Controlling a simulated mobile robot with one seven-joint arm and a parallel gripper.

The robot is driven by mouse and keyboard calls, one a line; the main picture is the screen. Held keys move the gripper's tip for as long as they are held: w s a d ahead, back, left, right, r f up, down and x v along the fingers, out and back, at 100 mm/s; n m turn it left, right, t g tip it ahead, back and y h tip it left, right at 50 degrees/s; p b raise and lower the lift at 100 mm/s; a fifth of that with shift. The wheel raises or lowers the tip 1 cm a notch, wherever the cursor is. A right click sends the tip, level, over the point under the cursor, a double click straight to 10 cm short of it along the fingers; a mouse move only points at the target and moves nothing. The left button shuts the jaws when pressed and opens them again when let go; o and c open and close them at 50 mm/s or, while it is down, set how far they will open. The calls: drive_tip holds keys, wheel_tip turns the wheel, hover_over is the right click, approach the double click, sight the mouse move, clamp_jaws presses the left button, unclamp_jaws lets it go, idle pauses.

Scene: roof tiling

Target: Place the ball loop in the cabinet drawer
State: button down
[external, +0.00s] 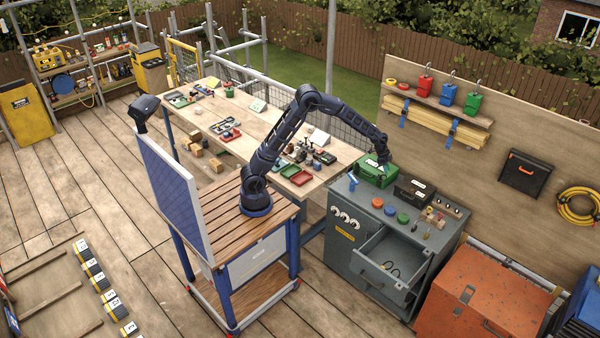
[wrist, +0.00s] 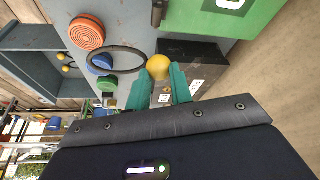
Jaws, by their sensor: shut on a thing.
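The ball loop, a yellow ball (wrist: 158,67) with a thin black ring, is at the tips of my gripper's green fingers (wrist: 160,84) in the wrist view. My gripper is shut on the ball, and the ring extends left over the cabinet top. In the external view my gripper (external: 383,164) is above the back of the grey cabinet, by the green box; the held loop is too small to make out there. The cabinet drawer (external: 376,282) is pulled open at the front, with dark loop shapes inside. It also shows at the left of the wrist view (wrist: 38,37), with small yellow balls in it.
A green box (external: 374,175) and a black box (external: 412,190) stand on the cabinet's back part. Red (wrist: 87,32), blue (wrist: 99,64) and green (wrist: 107,84) round pieces lie on its top. An orange chest (external: 480,300) stands right of the cabinet. Space above the drawer looks clear.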

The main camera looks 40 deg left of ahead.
drive_tip(key=s+d+f+m+g, duration=0.3)
drive_tip(key=s+d+m, duration=0.4)
drive_tip(key=s+d, duration=0.2)
drive_tip(key=m+y, duration=0.8)
drive_tip(key=m, duration=2.1)
hover_over(372, 258)
drive_tip(key=s+d, duration=0.2)
drive_tip(key=s, duration=0.2)
wheel_tip(372, 258, down, 8)
drive_tip(key=f, duration=2)
drive_tip(key=shift+w+a, duration=0.15)
drive_tip(key=shift+a, duration=0.05)
drive_tip(key=c, duration=1.3)
unclamp_jaws()
drive_tip(key=shift+f, duration=0.1)
drive_tip(key=shift+o, duration=0.2)
